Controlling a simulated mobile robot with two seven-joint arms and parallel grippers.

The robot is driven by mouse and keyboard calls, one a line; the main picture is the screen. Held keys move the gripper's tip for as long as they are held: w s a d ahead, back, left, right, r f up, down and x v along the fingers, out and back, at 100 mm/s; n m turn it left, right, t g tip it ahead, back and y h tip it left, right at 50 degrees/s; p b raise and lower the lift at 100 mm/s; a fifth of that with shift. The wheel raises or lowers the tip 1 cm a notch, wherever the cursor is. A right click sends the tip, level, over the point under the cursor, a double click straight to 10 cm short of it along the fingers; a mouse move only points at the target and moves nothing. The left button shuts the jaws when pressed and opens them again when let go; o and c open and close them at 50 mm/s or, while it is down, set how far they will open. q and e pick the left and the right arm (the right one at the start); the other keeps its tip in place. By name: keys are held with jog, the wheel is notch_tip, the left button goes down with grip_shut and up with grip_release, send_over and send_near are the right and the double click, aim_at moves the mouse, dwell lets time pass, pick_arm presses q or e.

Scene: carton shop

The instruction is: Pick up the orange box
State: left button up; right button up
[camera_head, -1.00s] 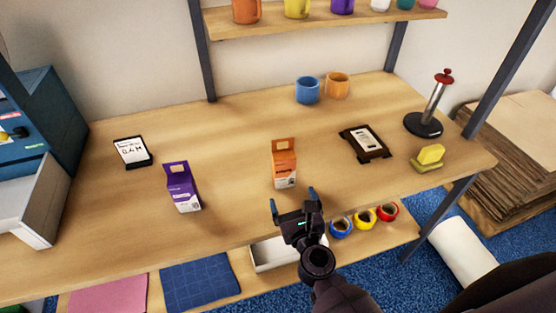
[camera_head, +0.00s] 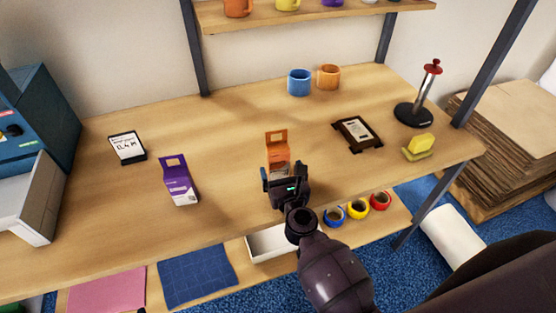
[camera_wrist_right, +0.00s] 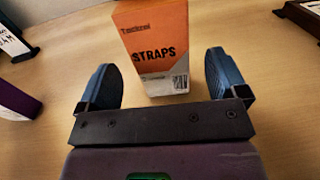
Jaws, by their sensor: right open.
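The orange box (camera_head: 277,146) stands upright on the wooden table, with a handle cut-out at its top. My right gripper (camera_head: 283,178) is right in front of it and hides its lower part in the head view. In the right wrist view the orange box (camera_wrist_right: 153,50) shows the word STRAPS and a pale lower band. The open fingers of my right gripper (camera_wrist_right: 165,82) are to the left and right of the box's near end, with gaps on both sides. My left gripper is not in view.
A purple box (camera_head: 179,182) stands to the left, near a small sign (camera_head: 127,147). A dark framed card (camera_head: 357,134), a yellow sponge (camera_head: 418,146) and a red-topped stand (camera_head: 414,114) are to the right. Blue (camera_head: 299,83) and orange (camera_head: 329,77) mugs stand behind.

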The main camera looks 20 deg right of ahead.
aim_at(280, 164)
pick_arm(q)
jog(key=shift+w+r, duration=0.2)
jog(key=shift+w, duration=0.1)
pick_arm(e)
jog(key=shift+w+d, duration=0.15)
jog(key=shift+w, duration=1.75)
jog(key=c, duration=0.9)
jog(key=shift+c, duration=0.7)
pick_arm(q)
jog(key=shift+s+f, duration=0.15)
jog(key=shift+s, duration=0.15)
